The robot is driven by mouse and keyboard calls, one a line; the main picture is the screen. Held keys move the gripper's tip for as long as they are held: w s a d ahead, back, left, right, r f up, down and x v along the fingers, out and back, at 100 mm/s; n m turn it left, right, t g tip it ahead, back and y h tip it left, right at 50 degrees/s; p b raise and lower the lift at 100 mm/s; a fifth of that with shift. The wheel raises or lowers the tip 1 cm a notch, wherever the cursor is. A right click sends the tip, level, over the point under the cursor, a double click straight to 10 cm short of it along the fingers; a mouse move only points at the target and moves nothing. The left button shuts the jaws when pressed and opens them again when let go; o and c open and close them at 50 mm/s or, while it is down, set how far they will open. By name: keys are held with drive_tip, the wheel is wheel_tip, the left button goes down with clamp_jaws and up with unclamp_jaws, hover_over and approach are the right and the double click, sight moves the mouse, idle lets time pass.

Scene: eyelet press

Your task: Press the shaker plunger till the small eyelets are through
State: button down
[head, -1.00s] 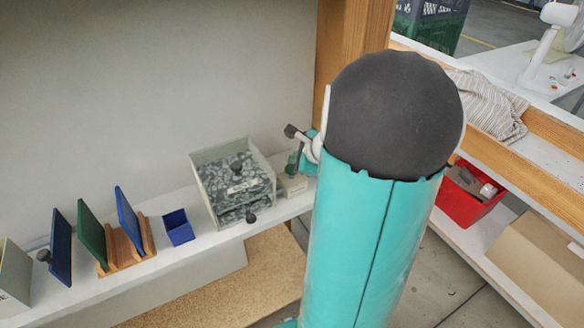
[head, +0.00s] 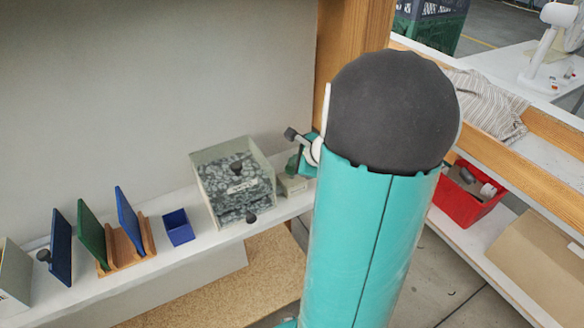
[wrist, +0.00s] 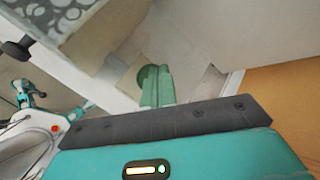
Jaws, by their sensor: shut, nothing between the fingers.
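Which knob is the plunger I cannot tell. My gripper (wrist: 158,98) is shut and empty, above a small beige block with a green round part (wrist: 148,74), right of the box. My arm hides most of the gripper in the head view.
Left of the box are a small blue bin (head: 179,230), a wooden rack (head: 128,246) with green and blue boards, and another blue board (head: 61,248). A wooden post (head: 352,40) stands close behind my arm. A red bin (head: 470,205) sits on the right shelf.

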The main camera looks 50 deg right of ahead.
drive_tip(key=shift+f, duration=1.25)
idle(1.2)
drive_tip(key=shift+r, duration=1.7)
drive_tip(key=shift+r, duration=2.5)
drive_tip(key=shift+s, duration=0.1)
